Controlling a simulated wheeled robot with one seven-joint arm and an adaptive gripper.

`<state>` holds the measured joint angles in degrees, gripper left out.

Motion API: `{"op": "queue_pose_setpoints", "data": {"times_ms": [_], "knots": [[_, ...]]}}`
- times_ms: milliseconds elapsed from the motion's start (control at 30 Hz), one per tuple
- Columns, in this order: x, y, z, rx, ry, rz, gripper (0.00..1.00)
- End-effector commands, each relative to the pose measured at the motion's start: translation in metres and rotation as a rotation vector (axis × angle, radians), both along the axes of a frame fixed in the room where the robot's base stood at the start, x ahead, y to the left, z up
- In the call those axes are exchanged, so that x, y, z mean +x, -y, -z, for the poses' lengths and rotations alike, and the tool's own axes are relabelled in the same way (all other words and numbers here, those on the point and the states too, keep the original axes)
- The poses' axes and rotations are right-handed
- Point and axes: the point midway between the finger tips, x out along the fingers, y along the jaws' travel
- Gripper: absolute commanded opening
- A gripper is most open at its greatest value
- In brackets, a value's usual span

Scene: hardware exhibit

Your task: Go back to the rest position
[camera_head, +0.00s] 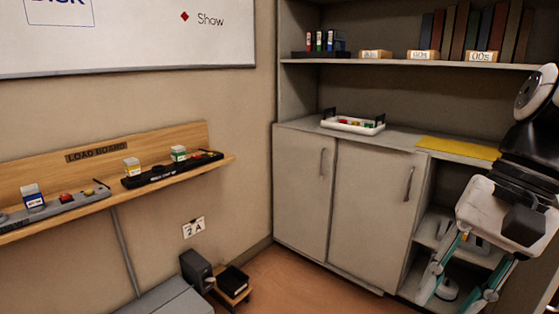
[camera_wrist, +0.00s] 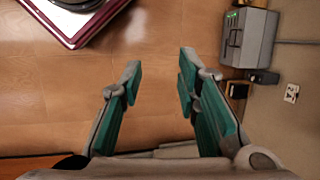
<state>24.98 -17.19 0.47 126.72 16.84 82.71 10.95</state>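My gripper (camera_head: 458,284) is at the right edge of the head view, in front of the cabinet's open shelves, with its fingers pointing down. In the wrist view my gripper (camera_wrist: 158,82) shows two teal-padded fingers spread apart with nothing between them. Bare wooden floor lies below the fingertips. The gripper is open and empty. Part of the arm is cut off by the right edge of the head view.
A grey cabinet (camera_head: 370,205) carries a white tray (camera_head: 340,123) and a yellow mat (camera_head: 462,149). A wooden load board shelf (camera_head: 95,196) holds small boxes on the left wall.

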Motion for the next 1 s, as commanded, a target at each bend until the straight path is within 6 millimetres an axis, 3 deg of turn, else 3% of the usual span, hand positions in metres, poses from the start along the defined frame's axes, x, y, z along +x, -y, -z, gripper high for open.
{"op": "queue_pose_setpoints", "data": {"times_ms": [100,200,600,1000], "knots": [[-0.037,-0.02,0.008,-0.098,0.057,-0.187,0.3],[-0.061,-0.026,0.017,-0.167,0.099,-0.319,0.3],[-0.115,-0.025,0.049,-0.339,0.23,-0.669,0.3],[-0.107,-0.024,-0.016,-0.365,0.3,-0.656,0.3]]}}
